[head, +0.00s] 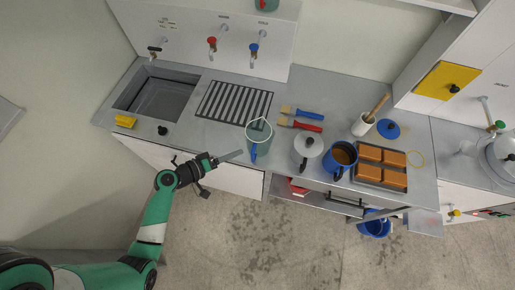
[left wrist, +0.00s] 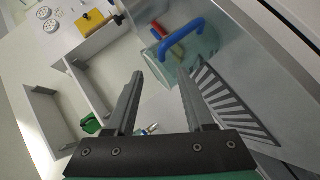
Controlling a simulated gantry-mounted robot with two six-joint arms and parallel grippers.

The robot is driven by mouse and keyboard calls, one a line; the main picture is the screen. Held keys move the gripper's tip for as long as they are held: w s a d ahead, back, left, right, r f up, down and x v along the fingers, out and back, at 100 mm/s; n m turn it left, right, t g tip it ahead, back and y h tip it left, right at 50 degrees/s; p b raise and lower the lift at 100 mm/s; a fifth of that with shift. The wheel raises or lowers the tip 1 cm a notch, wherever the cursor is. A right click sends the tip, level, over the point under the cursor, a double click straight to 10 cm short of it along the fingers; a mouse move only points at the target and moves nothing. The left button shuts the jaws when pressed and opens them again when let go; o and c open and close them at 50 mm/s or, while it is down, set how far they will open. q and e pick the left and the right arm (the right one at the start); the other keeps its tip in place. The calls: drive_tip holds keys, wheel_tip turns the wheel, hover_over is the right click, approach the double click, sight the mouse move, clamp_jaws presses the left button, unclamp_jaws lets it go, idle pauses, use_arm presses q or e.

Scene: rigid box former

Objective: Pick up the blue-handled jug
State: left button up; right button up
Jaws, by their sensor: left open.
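The blue-handled jug (head: 259,136) is clear and greenish and stands on the steel counter, right of the black drain grille. Its blue handle (head: 253,152) faces the counter's front edge. My left gripper (head: 229,157) is just left of the handle, over the front edge, and apart from the jug in the head view. In the left wrist view the open fingers (left wrist: 160,92) have nothing between them, and the jug (left wrist: 206,44) with its blue handle (left wrist: 181,35) lies beyond the right finger. My right gripper is not in view.
A lidded pot (head: 307,150), a blue pot (head: 341,158) and a tray of orange blocks (head: 381,165) stand right of the jug. Blue and red brushes (head: 302,125) lie behind these pots. A sink (head: 157,95) and yellow sponge (head: 125,121) are left. Floor in front is open.

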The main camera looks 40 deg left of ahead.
sight(257, 144)
use_arm(q)
drive_tip(key=x, duration=0.8)
drive_tip(key=shift+a+f, duration=0.15)
clamp_jaws()
idle(1.2)
